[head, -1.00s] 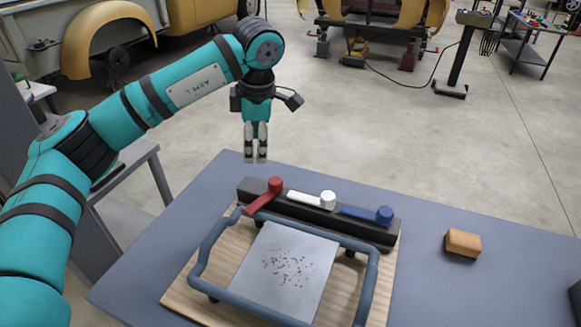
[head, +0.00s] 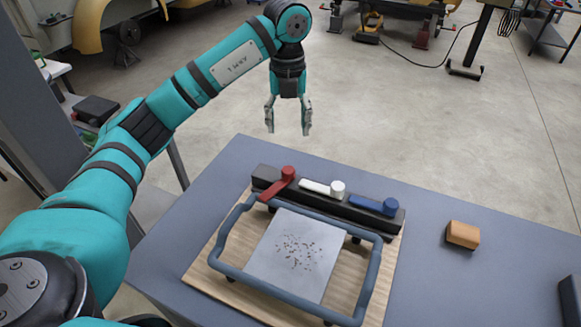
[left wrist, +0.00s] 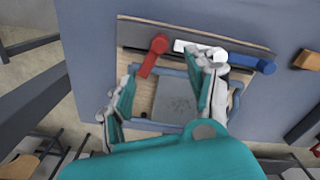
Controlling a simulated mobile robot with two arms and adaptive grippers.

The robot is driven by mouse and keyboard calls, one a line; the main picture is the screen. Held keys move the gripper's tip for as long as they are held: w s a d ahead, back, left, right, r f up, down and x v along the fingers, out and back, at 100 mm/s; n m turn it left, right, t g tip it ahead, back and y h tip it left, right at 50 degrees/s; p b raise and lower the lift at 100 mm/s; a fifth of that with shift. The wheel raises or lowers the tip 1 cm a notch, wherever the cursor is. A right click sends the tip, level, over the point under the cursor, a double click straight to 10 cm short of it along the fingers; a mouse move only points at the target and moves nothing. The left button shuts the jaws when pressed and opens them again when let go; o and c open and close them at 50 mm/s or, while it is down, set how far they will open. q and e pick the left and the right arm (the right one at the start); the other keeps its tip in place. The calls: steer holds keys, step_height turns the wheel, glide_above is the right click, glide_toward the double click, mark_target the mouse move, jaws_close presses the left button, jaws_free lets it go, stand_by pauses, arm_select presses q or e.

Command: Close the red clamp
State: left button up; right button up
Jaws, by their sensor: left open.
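The red clamp (head: 278,184) is a lever with a round knob at the left end of a black bar (head: 340,212). Its arm slants down and left off the bar, towards the corner of a blue-grey tubular frame (head: 372,275). It also shows in the left wrist view (left wrist: 152,56). The white clamp (head: 322,188) and the blue clamp (head: 374,205) lie along the bar. My left gripper (head: 288,130) is open and empty, pointing down, and appears above and behind the red clamp, apart from it. My right gripper is not in view.
The frame surrounds a grey speckled plate (head: 293,255) on a wooden board (head: 205,277), on a grey-blue table (head: 440,290). An orange-brown block (head: 462,235) sits to the right. A dark object (head: 570,298) is at the right edge. The table between board and block is clear.

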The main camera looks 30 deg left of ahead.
mark_target(288, 169)
arm_select(q)
step_height(288, 169, down, 14)
steer(key=p, duration=0.2)
steer(key=shift+f+p, duration=0.15)
steer(key=shift+p, duration=0.15)
jaws_close()
